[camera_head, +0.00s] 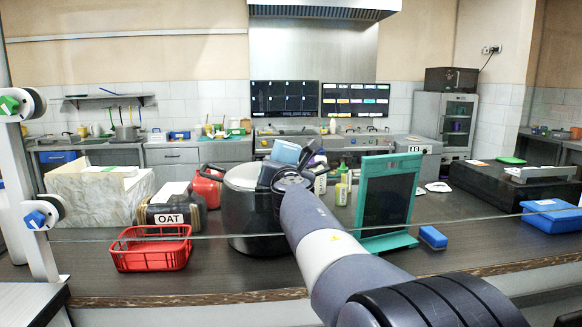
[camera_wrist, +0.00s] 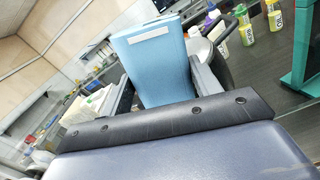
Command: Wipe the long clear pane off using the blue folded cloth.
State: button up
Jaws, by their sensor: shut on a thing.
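The blue folded cloth (camera_wrist: 155,62) stands upright between the two fingers of my gripper (camera_wrist: 160,82) in the wrist view, and the gripper is shut on it. In the head view the blue cloth (camera_head: 286,152) shows above my gripper (camera_head: 293,165), in front of the large dark pot. The long clear pane (camera_head: 470,237) is nearly invisible; its edge runs across the counter as a thin line, from the left post to the right. My arm reaches up over that line. I cannot tell whether the cloth touches the pane.
A red basket (camera_head: 150,250), a dark OAT container (camera_head: 172,212), a dark pot (camera_head: 245,205) and a teal-framed stand (camera_head: 387,200) are on the counter. A blue sponge-like block (camera_head: 433,237) lies right of the stand. White post with clamps (camera_head: 38,215) stands at left.

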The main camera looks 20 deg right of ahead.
aim_at(225, 165)
jog(key=shift+w+a+p, duration=0.15)
jog(key=shift+w+a, duration=0.55)
jog(key=shift+a, duration=1.5)
jog(key=shift+w+a+p, duration=0.15)
jog(key=shift+w+a, duration=0.55)
jog(key=shift+a, duration=1.55)
jog(key=shift+w+a+p, duration=0.15)
jog(key=shift+w+a, duration=0.55)
jog(key=shift+a, duration=1.5)
jog(key=b+v, duration=0.1)
jog(key=v, duration=0.5)
jog(key=shift+s, duration=0.1)
jog(key=v, duration=0.2)
jog(key=shift+s+a, duration=0.1)
jog(key=shift+s, duration=0.3)
